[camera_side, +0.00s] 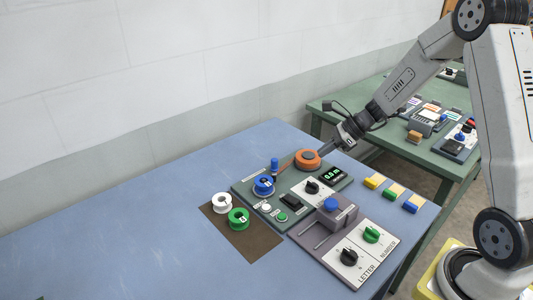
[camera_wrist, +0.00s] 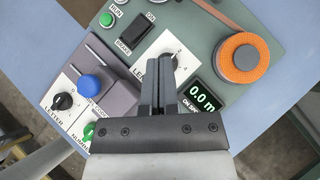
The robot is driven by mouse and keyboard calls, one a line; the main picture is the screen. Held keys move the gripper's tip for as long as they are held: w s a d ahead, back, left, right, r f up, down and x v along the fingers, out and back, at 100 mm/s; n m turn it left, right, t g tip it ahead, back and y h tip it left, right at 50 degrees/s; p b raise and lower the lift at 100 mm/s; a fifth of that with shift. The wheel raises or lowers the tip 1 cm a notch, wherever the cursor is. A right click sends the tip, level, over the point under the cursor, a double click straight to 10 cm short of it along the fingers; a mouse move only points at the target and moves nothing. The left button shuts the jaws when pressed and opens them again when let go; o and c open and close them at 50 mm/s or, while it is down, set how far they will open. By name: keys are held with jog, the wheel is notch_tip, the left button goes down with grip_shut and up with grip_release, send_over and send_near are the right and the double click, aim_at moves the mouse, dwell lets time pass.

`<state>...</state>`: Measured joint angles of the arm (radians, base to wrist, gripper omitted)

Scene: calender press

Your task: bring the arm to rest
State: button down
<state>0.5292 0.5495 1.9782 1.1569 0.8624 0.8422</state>
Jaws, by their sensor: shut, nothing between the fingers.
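My gripper (camera_side: 325,151) is shut and empty. It hangs above the back right part of the grey-green machine panel (camera_side: 240,188), close to the orange roll (camera_side: 307,160) in the side view. In the wrist view the two dark fingers of my gripper (camera_wrist: 158,82) are together over the panel, below the upper dial (camera_wrist: 168,62) and left of the lit display (camera_wrist: 202,96), which reads 0.0 m. The fingers and gripper body hide part of the panel there. The orange roll (camera_wrist: 241,58) is at the right in the wrist view, clear of the fingers.
A blue spool (camera_side: 263,186) sits on the panel beside a blue-topped post (camera_side: 274,165). White (camera_side: 221,203) and green (camera_side: 239,219) spools rest on a brown mat (camera_side: 258,246). Small coloured blocks (camera_side: 391,192) lie at the right edge. The blue table's left side is clear.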

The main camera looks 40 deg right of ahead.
jog(key=shift+s, duration=0.1)
dwell(0.3)
jog(key=s+a+n+g+h, duration=0.1)
jog(key=s+a+n, duration=0.1)
jog(key=n, duration=0.1)
jog(key=s+a+n+g+h, duration=0.1)
jog(key=s+a+n, duration=0.2)
jog(key=n, duration=0.1)
jog(key=s+a+n+g+h, duration=0.1)
jog(key=s+a+n+g, duration=0.1)
jog(key=s+n, duration=0.1)
jog(key=shift+a+f+n, duration=0.15)
jog(key=shift+n, duration=0.45)
jog(key=s+a+r+n+h, duration=0.1)
jog(key=s+a+n+h, duration=0.2)
jog(key=s+n, duration=0.4)
jog(key=a+n, duration=0.1)
jog(key=n, duration=0.6)
jog(key=shift+s+n+t+h, duration=0.15)
jog(key=shift+n+t+h, duration=0.15)
jog(key=shift+n+h, duration=0.1)
